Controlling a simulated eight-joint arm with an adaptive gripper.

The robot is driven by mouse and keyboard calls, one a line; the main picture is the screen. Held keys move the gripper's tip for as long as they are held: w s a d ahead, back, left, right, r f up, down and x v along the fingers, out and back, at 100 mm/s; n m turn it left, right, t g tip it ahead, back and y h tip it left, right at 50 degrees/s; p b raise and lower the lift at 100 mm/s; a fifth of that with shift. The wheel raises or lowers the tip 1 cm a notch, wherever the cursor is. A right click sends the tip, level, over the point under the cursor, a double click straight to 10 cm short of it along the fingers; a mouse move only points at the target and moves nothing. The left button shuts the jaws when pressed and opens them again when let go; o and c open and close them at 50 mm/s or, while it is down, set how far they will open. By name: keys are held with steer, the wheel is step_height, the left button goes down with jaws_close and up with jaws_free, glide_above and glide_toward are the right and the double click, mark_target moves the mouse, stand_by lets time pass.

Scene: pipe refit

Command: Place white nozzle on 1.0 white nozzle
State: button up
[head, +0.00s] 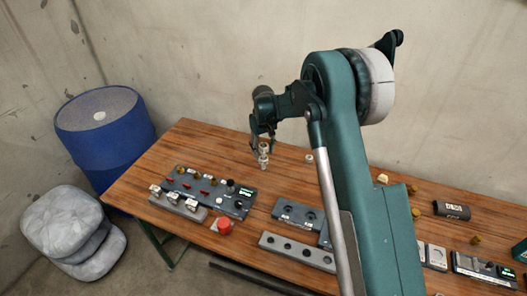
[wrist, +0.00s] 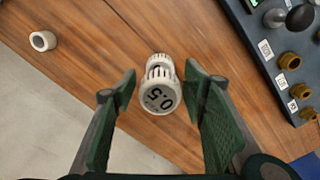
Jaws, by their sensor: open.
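A white nozzle marked 0.5 (wrist: 161,98) sits between my open fingers in the wrist view, with a gap on each side. A second ribbed white piece (wrist: 159,61) shows just beyond it; its marking is hidden. In the head view they look like a small upright stack, with an upper white nozzle (head: 263,148) over a lower one (head: 263,162) on the wooden table. My gripper (head: 263,145) is open, pointing down around the upper part. I cannot tell how firmly the two pieces are seated.
A small white ring-like piece (wrist: 42,41) stands apart, also visible in the head view (head: 309,158). A dark panel with brass fittings and knobs (head: 212,190) lies left of the stack. Grey hole blocks (head: 298,250) lie in front. Table around the stack is clear.

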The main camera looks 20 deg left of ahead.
steer(key=shift+r, duration=0.2)
step_height(320, 180, up, 12)
stand_by(0.7)
stand_by(0.5)
stand_by(0.3)
